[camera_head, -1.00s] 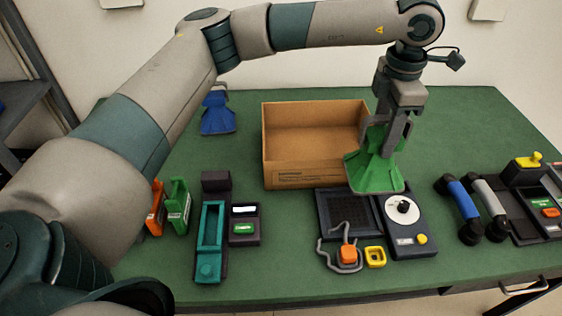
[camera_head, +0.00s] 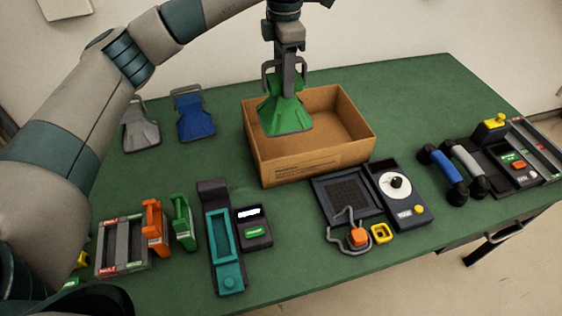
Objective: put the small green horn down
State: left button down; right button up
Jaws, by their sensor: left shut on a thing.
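The small green horn (camera_head: 284,112) hangs with its wide mouth down in my left gripper (camera_head: 285,75), which is shut on its upper part. In the head view the horn overlaps the left part of the open cardboard box (camera_head: 315,162). I cannot tell whether it is above the box or behind its front wall. A blue horn (camera_head: 194,117) and a grey horn (camera_head: 140,127) are on the green table (camera_head: 410,100) left of the box. My right gripper is not in view.
In front of the box are a dial unit (camera_head: 401,195), a speaker panel (camera_head: 346,193) and a teal handset (camera_head: 223,240). Blue and grey handsets (camera_head: 448,170) lie at right. Orange and green pieces (camera_head: 153,222) stand front left. The table behind the box is clear.

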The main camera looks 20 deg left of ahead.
aim_at(283, 122)
pick_arm(q)
jog(key=shift+f, duration=0.3)
notch_tip(283, 122, down, 14)
jog(key=p, duration=0.5)
jog(key=shift+r+p, duration=0.25)
jog(key=shift+p, duration=0.05)
notch_tip(283, 122, down, 4)
jog(key=shift+r+p, duration=0.1)
jog(key=shift+p, duration=0.7)
